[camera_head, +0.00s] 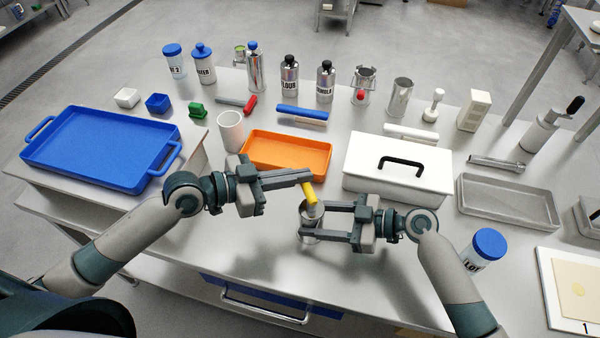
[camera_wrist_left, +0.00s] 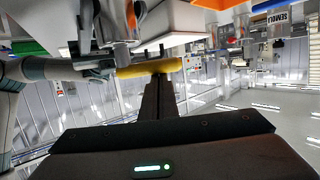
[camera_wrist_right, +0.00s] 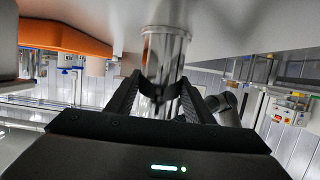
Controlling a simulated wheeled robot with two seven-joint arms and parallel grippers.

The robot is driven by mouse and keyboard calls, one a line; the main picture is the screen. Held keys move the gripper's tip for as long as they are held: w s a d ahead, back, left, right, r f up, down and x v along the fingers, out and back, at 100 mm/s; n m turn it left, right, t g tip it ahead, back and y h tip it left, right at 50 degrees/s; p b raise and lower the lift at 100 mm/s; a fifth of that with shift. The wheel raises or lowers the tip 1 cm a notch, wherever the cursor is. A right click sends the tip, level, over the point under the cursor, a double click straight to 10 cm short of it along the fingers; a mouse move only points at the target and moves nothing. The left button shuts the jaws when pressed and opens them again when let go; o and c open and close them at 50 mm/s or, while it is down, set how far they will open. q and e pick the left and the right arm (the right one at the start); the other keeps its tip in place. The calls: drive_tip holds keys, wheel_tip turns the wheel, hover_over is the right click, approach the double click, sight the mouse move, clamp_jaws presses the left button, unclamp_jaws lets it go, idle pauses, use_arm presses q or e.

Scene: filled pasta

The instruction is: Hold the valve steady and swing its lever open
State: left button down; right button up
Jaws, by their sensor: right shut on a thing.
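The valve (camera_head: 312,229) is a shiny metal cylinder standing on the table, with a yellow lever (camera_head: 309,192) at its top. My right gripper (camera_head: 308,221) is shut on the valve's body, one finger on each side; the right wrist view also shows the valve (camera_wrist_right: 165,48) between the fingers. My left gripper (camera_head: 307,175) has its fingers together, with the tips right at the yellow lever. In the left wrist view the lever (camera_wrist_left: 150,69) lies across the fingertips (camera_wrist_left: 158,80). Whether they touch it is hard to tell.
An orange tray (camera_head: 250,168) and a white lidded box with a black handle (camera_head: 358,180) stand just behind the grippers. A blue tray (camera_head: 60,155) is at the left, a grey tray (camera_head: 540,215) at the right. Bottles line the back. The table front is mostly clear.

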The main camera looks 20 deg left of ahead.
sight(306, 187)
use_arm(q)
drive_tip(key=s, duration=0.2)
drive_tip(key=s+a, duration=0.1)
drive_tip(key=shift+s+f, duration=0.15)
drive_tip(key=shift+s, duration=0.25)
drive_tip(key=shift+f, duration=0.15)
idle(1.5)
drive_tip(key=shift+s+a, duration=0.45)
drive_tip(key=shift+a, duration=0.1)
drive_tip(key=r+v, duration=0.1)
drive_tip(key=v, duration=0.9)
drive_tip(key=shift+s+t, duration=0.25)
drive_tip(key=shift+t, duration=0.05)
drive_tip(key=shift+a+r, duration=0.1)
drive_tip(key=shift+a, duration=0.05)
